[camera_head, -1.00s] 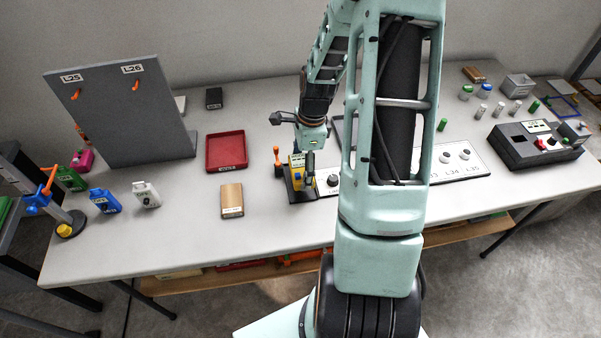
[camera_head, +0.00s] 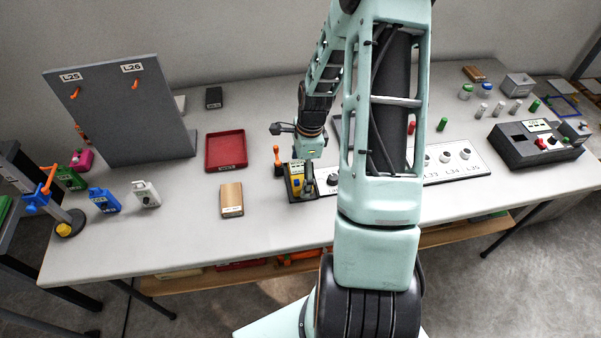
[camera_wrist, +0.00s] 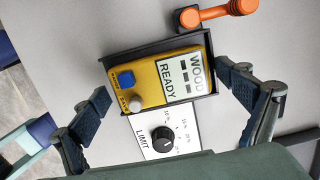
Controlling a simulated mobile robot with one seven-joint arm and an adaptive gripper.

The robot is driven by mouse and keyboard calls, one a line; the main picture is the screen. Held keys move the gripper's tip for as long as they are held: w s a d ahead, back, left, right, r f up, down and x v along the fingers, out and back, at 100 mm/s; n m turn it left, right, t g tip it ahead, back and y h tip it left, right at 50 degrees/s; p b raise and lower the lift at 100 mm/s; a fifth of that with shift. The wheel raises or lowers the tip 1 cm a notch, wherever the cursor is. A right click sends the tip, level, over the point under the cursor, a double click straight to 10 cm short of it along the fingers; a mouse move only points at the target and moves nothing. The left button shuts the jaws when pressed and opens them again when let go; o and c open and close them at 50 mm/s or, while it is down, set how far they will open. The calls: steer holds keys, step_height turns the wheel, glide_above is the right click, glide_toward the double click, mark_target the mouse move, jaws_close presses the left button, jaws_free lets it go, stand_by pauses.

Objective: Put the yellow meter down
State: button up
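The yellow meter (camera_wrist: 150,90), with a blue button, a grey knob and a display reading "WOOD READY", lies face up in a black tray-like holder (camera_wrist: 209,50) in the wrist view. In the head view the meter (camera_head: 297,182) sits in the same holder, partly hidden by my gripper. My gripper (camera_wrist: 168,110) is open, its two dark fingers spread on either side of the meter and apart from it.
A white plate with a "LIMIT" dial (camera_wrist: 165,139) adjoins the holder. An orange-handled object (camera_wrist: 217,12) stands close behind it. A wooden block (camera_head: 231,199) and a red tray (camera_head: 226,150) lie to the left, with bare table between.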

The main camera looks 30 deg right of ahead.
steer(key=shift+r, duration=0.1)
step_height(320, 180, up, 12)
steer(key=d, duration=0.1)
steer(key=shift+s+d, duration=0.2)
stand_by(0.4)
stand_by(0.4)
